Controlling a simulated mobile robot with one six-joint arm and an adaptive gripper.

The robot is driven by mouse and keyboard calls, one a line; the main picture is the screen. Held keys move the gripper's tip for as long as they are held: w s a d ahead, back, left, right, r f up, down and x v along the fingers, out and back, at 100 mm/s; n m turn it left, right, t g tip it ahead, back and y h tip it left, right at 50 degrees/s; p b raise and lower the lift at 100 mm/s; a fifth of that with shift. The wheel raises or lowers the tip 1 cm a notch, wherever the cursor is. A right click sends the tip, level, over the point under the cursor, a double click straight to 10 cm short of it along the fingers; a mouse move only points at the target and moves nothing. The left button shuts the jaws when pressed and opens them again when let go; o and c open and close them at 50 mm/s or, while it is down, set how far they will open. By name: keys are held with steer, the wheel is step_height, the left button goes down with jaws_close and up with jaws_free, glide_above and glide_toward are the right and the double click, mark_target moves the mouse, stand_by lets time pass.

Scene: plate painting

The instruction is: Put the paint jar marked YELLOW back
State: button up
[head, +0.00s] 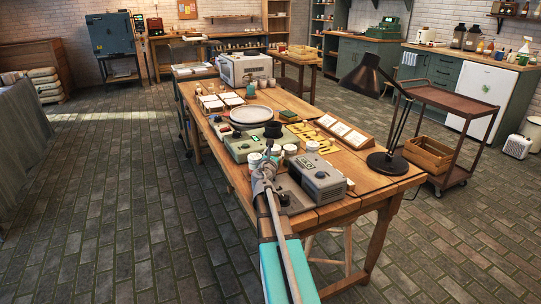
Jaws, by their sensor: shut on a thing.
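My arm reaches forward from the bottom of the head view over the near end of the wooden worktable (345,207). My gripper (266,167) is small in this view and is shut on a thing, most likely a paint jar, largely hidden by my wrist. Small white jars stand close around it: one (254,160) just left of it, others (290,149) and (312,147) beyond to the right. No label is legible, so I cannot tell which jar is marked YELLOW.
A grey device (318,180) is close to the right of my gripper. A black desk lamp (387,162) stands at the table's right corner. A round pale plate (251,114) lies farther back. Framed tiles (345,132) lie right of the middle. Floor left of the table is clear.

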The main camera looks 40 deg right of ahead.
steer(key=shift+s+f+b, duration=0.1)
steer(key=shift+f+b, duration=0.2)
steer(key=shift+b, duration=0.05)
